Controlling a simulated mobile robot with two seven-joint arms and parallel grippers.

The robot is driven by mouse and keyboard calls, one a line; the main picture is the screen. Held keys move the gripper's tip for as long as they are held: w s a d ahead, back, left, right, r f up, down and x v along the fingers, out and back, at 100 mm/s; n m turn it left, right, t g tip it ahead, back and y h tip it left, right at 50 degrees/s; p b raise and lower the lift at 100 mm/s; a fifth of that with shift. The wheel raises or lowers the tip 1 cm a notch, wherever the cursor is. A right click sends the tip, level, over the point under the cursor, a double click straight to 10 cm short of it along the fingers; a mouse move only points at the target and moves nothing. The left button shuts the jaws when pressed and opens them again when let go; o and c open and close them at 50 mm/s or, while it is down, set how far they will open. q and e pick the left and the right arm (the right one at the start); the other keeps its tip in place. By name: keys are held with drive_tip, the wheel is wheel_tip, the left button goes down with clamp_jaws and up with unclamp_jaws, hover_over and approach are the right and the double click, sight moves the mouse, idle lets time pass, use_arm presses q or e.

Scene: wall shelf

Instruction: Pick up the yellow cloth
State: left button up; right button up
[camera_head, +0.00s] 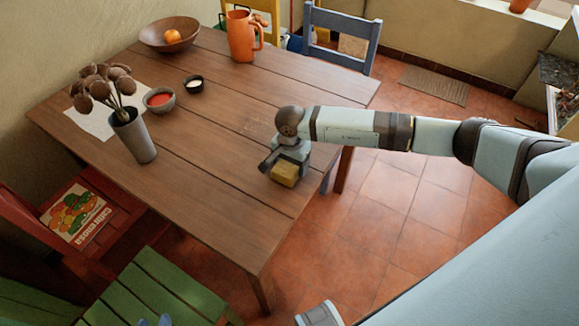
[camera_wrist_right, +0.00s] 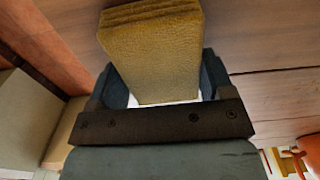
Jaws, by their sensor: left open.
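The yellow cloth (camera_head: 284,173) looks like a thick folded block. It is at the right edge of the wooden table, below my right gripper (camera_head: 282,158). In the right wrist view the cloth (camera_wrist_right: 155,55) sits between the two dark fingers of my right gripper (camera_wrist_right: 165,85), slightly tilted to them. It reaches close to both fingers; whether they press on it is unclear. Whether it rests on the table or is just above it is also unclear. My left gripper (camera_head: 158,321) shows only as blue-grey tips at the bottom edge, open and away from the cloth.
The table (camera_head: 215,185) holds a vase (camera_head: 133,135) with dried flowers, two small bowls, a large bowl (camera_head: 169,35) with an orange fruit, and an orange pitcher (camera_head: 241,37). Its near right part is clear. Red (camera_head: 100,235), green (camera_head: 155,290), and blue (camera_head: 343,35) chairs stand around it.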

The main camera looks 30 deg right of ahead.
drive_tip(key=c, duration=0.4)
drive_tip(key=shift+o, duration=0.2)
drive_tip(key=shift+r, duration=0.1)
wheel_tip(320, 180, up, 20)
drive_tip(key=shift+o, duration=0.4)
